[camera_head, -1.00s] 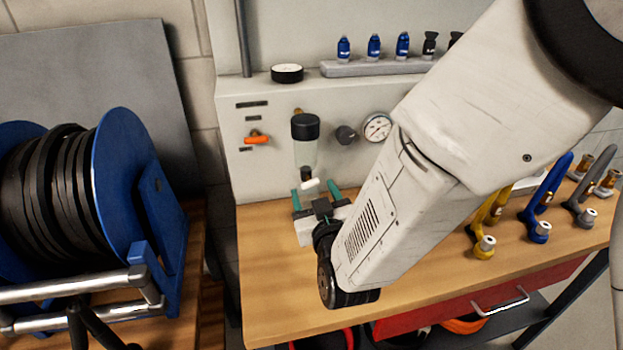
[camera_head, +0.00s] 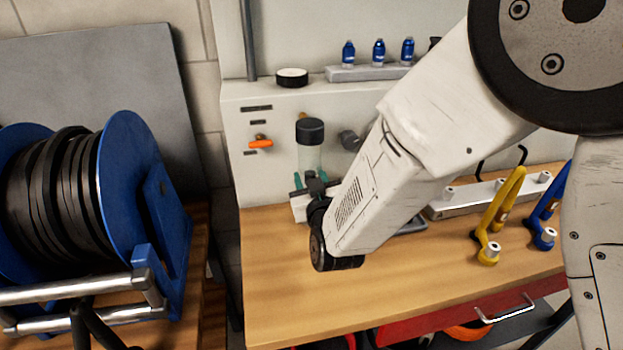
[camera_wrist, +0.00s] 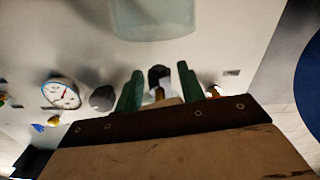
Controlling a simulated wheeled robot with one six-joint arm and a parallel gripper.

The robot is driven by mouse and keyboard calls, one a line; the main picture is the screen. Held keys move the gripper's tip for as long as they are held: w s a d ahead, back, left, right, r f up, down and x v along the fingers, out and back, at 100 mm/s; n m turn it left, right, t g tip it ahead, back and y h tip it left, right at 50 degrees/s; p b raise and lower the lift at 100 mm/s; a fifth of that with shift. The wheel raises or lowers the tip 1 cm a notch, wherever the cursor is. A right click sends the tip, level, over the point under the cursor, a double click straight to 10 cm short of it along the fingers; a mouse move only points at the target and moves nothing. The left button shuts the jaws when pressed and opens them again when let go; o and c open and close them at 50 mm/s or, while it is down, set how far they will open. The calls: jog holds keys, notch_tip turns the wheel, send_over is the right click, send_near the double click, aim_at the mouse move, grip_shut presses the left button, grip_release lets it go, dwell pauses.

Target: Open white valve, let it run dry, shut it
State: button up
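The clear bowl (camera_head: 307,158) with a black cap hangs on the front of the pale panel. Its lower end shows at the top of the wrist view (camera_wrist: 152,18). My gripper (camera_head: 314,184) is just below the bowl, its green fingers apart. In the wrist view the fingers (camera_wrist: 159,90) stand either side of a dark fitting (camera_wrist: 159,74) with a brass part. A pale piece, seemingly the white valve's handle (camera_wrist: 167,102), lies low between them; I cannot tell whether they touch it. The white valve is hidden behind my gripper in the head view.
An orange valve handle (camera_head: 260,144) is left of the bowl, and a dark knob (camera_head: 349,140) is right of it. A gauge (camera_wrist: 61,93) shows in the wrist view. A blue hose reel (camera_head: 125,175) stands left. Yellow (camera_head: 495,220) and blue tools stand right. The bench front is clear.

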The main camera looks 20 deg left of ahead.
jog(key=shift+c, duration=0.5)
jog(key=shift+m, duration=1.9)
jog(key=o, duration=0.9)
jog(key=shift+d, duration=0.1)
jog(key=shift+o, duration=0.2)
jog(key=v, duration=0.7)
jog(key=shift+s, duration=0.4)
jog(key=shift+d, duration=0.2)
